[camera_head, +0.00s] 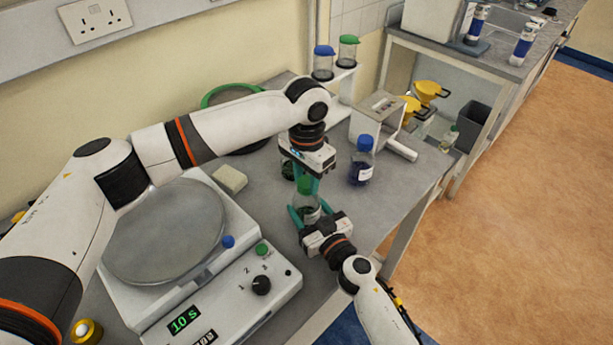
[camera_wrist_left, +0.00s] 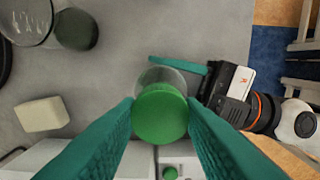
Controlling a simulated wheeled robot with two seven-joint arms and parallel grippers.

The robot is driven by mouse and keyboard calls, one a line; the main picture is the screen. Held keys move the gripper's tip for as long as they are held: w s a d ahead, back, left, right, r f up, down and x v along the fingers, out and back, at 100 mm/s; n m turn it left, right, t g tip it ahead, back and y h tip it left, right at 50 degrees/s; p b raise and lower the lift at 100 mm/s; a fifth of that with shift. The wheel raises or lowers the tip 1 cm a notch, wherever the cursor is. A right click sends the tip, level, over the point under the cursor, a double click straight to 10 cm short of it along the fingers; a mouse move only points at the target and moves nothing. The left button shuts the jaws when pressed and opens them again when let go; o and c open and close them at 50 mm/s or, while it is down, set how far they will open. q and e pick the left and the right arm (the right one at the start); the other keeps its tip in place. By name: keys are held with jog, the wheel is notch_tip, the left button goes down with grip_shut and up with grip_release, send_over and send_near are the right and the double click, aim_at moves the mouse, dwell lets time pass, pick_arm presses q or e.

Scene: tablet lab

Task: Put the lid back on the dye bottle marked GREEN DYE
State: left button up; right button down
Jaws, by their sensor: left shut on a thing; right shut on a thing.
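A green lid (camera_head: 304,186) is between the fingers of my left gripper (camera_head: 305,183), which comes down from above and is shut on it. In the left wrist view the lid (camera_wrist_left: 160,113) fills the space between the teal fingertips. A clear bottle (camera_head: 311,203) stands upright under the lid, and my right gripper (camera_head: 306,215) is shut on it from the front. The lid is at the bottle's mouth; I cannot tell whether it is seated. The bottle's marking is not readable.
A blue-lidded bottle (camera_head: 361,165) stands close on the right. A sponge-like block (camera_head: 230,179) and a large plate machine (camera_head: 165,235) are at left. A dark green container (camera_wrist_left: 76,29) is at upper left in the wrist view. A white rack (camera_head: 345,87) stands behind.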

pick_arm(q)
jog(key=o, duration=1.1)
jog(key=shift+o, duration=0.2)
notch_tip(320, 180, up, 12)
pick_arm(e)
jog(key=shift+c, duration=1.9)
grip_release()
